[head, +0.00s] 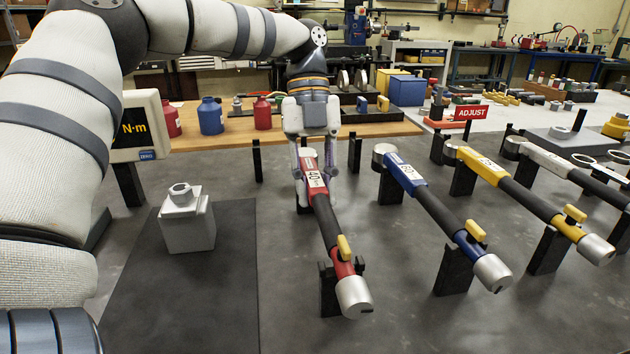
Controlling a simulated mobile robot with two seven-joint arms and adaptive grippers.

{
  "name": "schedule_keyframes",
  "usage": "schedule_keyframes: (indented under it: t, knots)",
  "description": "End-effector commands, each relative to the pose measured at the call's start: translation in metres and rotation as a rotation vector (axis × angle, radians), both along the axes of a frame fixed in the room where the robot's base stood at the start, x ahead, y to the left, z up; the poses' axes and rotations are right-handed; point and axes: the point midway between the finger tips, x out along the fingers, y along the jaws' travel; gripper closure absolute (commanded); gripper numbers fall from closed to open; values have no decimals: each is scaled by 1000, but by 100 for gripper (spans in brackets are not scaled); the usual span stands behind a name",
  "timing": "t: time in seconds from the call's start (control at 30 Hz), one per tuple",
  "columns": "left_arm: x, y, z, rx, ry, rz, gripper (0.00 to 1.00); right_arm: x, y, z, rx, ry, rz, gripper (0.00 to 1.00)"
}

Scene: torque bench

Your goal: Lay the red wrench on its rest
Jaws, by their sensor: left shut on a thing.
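The red wrench (325,222), labelled 40, lies lengthwise with its silver end toward me. Its near part sits at a black forked post (330,292) of its rest. My left gripper (312,170) points down over the wrench's far part and is shut on it near the red labelled section. The wrench's far head and the far post of the rest are mostly hidden behind the gripper, so I cannot tell whether the wrench touches that post. My right gripper is not in view.
A blue wrench (437,208), a yellow wrench (525,198) and a grey wrench (570,170) lie on posts to the right. A metal block with a nut (187,225) stands on a dark mat (180,310) at left. An N·m display (138,127) stands behind it.

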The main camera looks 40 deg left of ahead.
Motion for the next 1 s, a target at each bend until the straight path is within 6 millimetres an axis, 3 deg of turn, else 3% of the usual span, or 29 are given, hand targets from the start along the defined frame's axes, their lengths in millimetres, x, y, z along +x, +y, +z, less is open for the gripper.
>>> schedule_keyframes:
  t: [0.2,0.23,0.3,0.63,1.0]
  knots:
    - [0,0,1,-1,-3,-1,100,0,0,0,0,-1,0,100]
    - [0,0,1,-1,-3,-1,71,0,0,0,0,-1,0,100]
    - [0,0,1,-1,-2,0,55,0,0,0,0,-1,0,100]
    - [1,1,2,1,0,0,54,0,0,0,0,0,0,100]
    - [17,21,63,0,-3,1,54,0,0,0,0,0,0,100]
